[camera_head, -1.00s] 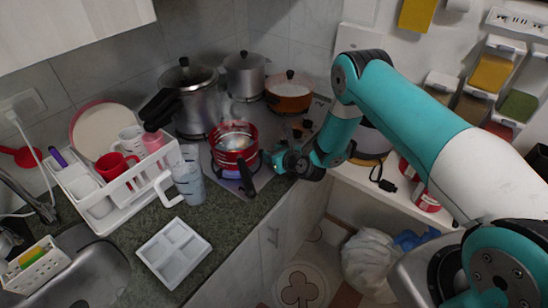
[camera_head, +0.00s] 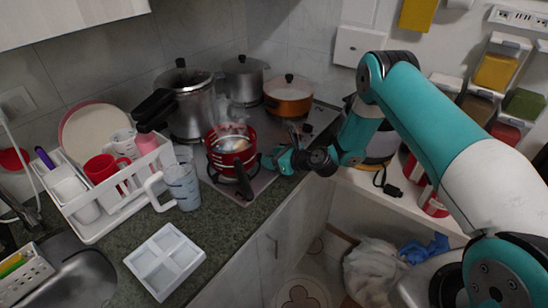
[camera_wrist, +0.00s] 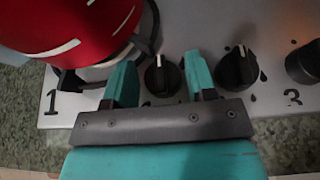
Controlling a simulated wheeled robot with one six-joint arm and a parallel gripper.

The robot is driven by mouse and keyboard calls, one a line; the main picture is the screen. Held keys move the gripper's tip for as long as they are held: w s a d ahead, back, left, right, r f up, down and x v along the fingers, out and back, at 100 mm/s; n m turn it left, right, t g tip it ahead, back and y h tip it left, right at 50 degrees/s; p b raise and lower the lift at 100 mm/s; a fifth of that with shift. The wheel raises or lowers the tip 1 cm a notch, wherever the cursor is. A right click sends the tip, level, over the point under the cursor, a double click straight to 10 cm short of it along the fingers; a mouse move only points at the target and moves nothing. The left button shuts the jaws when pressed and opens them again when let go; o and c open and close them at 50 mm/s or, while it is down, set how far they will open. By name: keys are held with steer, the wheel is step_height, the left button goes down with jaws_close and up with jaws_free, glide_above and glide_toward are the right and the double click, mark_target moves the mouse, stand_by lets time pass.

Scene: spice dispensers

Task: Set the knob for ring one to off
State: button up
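In the wrist view, the black knob (camera_wrist: 162,77) nearest the printed 1 (camera_wrist: 52,101) sits between the two teal fingers of my gripper (camera_wrist: 161,82). Its white mark points away from the gripper, up in the picture. The fingers stand either side of it with narrow gaps, so the gripper is open. In the head view, my gripper (camera_head: 280,160) is at the stove's front edge, right of the red pot (camera_head: 231,150), and hides this knob. No blue flame shows under the pot; faint steam rises above it.
A second knob (camera_wrist: 238,69) is close to the right finger, and a third (camera_wrist: 304,63) is farther right. The red pot (camera_wrist: 75,25) and its burner support are close to the left finger. An orange pan (camera_head: 288,98) and metal pots stand behind.

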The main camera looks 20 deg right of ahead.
steer(key=b+v, duration=0.4)
steer(key=v, duration=1.3)
steer(key=shift+s+d+b, duration=0.15)
steer(key=shift+d+b, duration=0.05)
steer(key=shift+b, duration=0.1)
